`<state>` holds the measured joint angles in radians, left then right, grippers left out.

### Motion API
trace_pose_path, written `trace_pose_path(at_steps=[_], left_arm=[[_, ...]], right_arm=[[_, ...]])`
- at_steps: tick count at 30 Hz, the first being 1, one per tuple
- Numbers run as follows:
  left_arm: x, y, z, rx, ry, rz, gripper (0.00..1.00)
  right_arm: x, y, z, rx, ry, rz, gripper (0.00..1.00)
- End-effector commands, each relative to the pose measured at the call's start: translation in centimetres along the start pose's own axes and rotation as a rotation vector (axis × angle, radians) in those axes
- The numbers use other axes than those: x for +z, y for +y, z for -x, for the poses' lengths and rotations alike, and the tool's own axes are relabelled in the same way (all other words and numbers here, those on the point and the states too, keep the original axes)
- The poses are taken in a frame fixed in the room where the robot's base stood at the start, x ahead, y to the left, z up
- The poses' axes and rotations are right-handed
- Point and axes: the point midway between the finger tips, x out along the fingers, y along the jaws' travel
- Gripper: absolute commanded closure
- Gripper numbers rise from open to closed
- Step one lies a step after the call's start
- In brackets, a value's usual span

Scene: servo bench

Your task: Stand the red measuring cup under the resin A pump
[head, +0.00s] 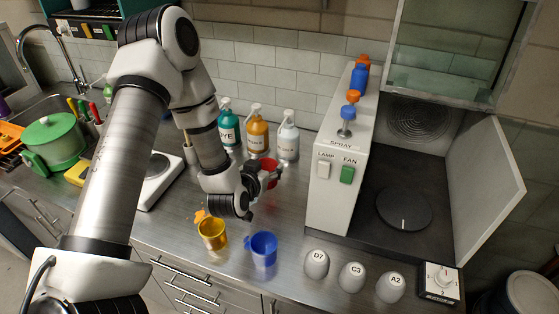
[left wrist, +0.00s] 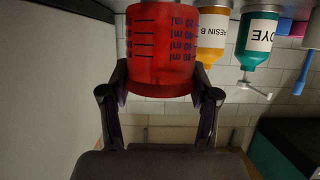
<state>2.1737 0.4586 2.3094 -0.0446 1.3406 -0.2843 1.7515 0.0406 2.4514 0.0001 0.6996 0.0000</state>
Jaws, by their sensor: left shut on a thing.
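My left gripper (head: 262,178) is shut on the red measuring cup (head: 271,168), in front of the pump bottles. In the left wrist view, which is upside down, both fingers hold the sides of the red cup (left wrist: 160,50). The cup looks upright; whether its base touches the bench I cannot tell. The white pump bottle (head: 288,141) stands behind and right of the cup; its label is too small to read. The orange resin B bottle (left wrist: 211,30) and the teal dye bottle (left wrist: 257,40) stand left of it in the head view. My right gripper is not in view.
A yellow cup (head: 212,233) and a blue cup (head: 263,250) stand near the bench's front edge. The spray booth panel (head: 337,160) rises at right. A white scale (head: 158,178) lies at left. Knobs marked D7, C3 and A2 (head: 391,287) sit front right.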

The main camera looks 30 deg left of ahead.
Motion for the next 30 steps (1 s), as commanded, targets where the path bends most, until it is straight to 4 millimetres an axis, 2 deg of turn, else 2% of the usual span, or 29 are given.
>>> trace_pose_path(at_steps=[1,6,12,15,19,29,30], left_arm=[[-0.9,0.1,-1.2,0.0,0.003,-0.003,0.79],[-2.2,0.2,-5.7,0.001,0.002,-0.003,0.79],[-2.9,0.3,-8.5,0.001,0.001,-0.001,0.79],[-1.0,0.2,-9.1,0.0,-0.006,-0.002,0.79],[0.5,0.3,-9.8,0.0,-0.002,0.0,0.79],[1.1,0.2,-10.0,0.0,0.0,0.001,0.79],[1.1,0.2,-10.0,0.0,-0.001,0.001,0.35]], right_arm=[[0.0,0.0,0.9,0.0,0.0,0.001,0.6],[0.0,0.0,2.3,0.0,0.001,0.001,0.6],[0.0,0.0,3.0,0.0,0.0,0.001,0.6],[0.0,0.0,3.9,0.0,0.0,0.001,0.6],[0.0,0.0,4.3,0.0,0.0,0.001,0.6],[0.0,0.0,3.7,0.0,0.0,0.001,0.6],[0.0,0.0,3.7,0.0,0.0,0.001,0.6]])
